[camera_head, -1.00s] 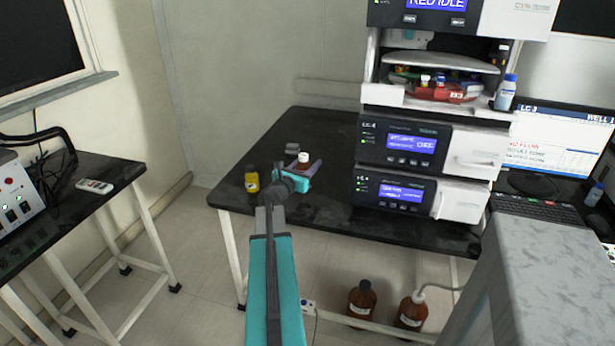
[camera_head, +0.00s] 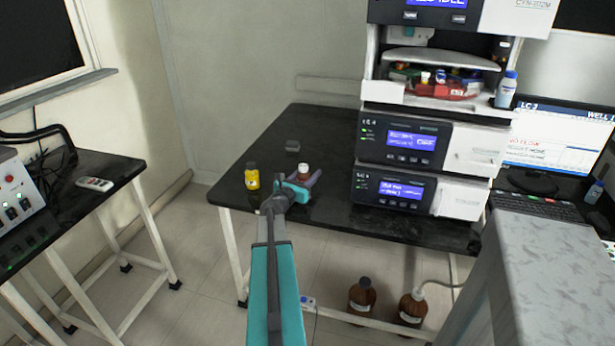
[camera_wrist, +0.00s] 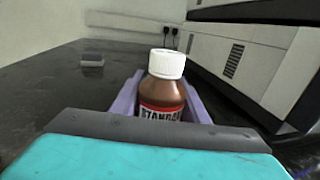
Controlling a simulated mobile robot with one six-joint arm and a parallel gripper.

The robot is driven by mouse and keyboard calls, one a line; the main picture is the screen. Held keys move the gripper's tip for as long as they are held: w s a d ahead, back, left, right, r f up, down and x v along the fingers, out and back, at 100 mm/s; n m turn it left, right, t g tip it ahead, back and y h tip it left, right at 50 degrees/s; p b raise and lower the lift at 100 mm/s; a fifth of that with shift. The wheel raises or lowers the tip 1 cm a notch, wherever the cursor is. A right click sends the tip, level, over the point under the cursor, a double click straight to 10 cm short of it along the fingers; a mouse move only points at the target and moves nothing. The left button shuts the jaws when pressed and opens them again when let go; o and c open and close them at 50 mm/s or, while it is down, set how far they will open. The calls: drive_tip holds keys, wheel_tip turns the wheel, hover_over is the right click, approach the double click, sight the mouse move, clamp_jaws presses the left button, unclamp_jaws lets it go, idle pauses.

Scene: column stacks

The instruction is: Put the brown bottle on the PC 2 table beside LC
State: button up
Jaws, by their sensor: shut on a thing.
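In the head view the brown bottle (camera_head: 303,173) shows just beyond my gripper (camera_head: 308,181), over the front left part of the black table (camera_head: 330,222). My gripper is shut on the bottle. Its base is hidden in the wrist view, so I cannot tell whether it touches the tabletop. The LC stack (camera_head: 402,140) stands on the table to the right of the bottle.
A yellow bottle (camera_head: 252,177) with a black cap stands left of my gripper. A small grey block (camera_head: 292,146) lies behind it. Tabletop between gripper and stack is clear.

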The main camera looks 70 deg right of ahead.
drive_tip(key=shift+f, duration=0.2)
drive_tip(key=o, duration=1.2)
drive_tip(key=shift+c, duration=0.2)
drive_tip(key=shift+r, duration=0.15)
drive_tip(key=a, duration=0.3)
drive_tip(key=w+a+b, duration=0.1)
drive_tip(key=a, duration=0.7)
drive_tip(key=shift+w, duration=0.4)
drive_tip(key=shift+w+a, duration=0.1)
drive_tip(key=shift+a, duration=0.4)
